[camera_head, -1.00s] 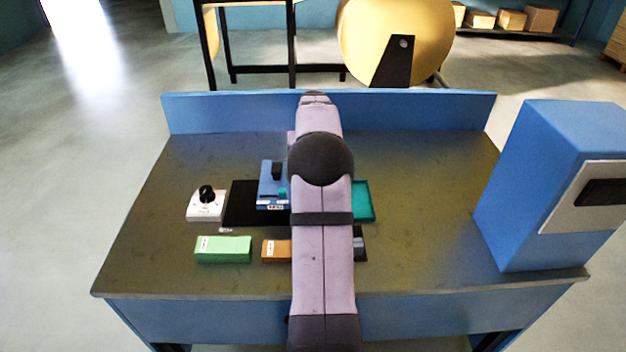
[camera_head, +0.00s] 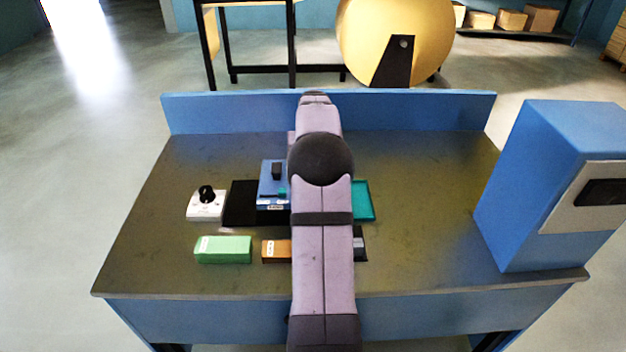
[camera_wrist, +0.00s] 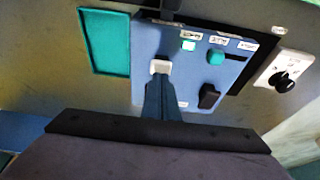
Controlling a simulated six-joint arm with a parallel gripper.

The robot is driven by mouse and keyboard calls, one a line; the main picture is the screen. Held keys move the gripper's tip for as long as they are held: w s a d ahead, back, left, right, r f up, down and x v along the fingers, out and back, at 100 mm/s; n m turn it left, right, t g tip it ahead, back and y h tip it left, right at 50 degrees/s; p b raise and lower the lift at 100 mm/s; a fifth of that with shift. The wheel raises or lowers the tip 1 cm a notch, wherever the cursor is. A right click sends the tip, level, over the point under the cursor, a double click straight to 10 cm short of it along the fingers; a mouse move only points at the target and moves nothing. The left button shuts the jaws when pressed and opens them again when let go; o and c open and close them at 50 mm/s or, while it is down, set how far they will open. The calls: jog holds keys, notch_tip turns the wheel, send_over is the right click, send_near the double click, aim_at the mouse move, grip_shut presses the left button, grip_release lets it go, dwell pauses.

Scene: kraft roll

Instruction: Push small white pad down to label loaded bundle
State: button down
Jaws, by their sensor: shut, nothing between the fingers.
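The small white pad (camera_wrist: 160,66) sits on the face of a blue device (camera_wrist: 148,37) in the wrist view. My gripper (camera_wrist: 160,78) is shut and empty, with its fingertips right at the pad's near edge and partly covering it. I cannot tell whether they touch or press it. The device also shows in the head view (camera_head: 272,178), where my arm hides the pad and my gripper. I cannot make out a loaded bundle.
A white box with a black knob (camera_head: 206,204) stands left of a black mat (camera_head: 240,203). A teal tray (camera_head: 363,201) lies right of my arm. Green (camera_head: 223,249) and orange-brown (camera_head: 276,251) blocks lie in front. A large blue cabinet (camera_head: 545,180) stands at the right edge.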

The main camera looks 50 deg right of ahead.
jog(key=shift+f+b, duration=0.45)
jog(key=shift+f, duration=0.35)
jog(key=shift+s+f+b, duration=0.1)
jog(key=shift+f+b, duration=0.3)
jog(key=shift+f, duration=0.3)
jog(key=shift+a+r, duration=0.1)
jog(key=shift+r, duration=0.05)
jog(key=shift+r+p, duration=3.1)
jog(key=shift+r, duration=0.4)
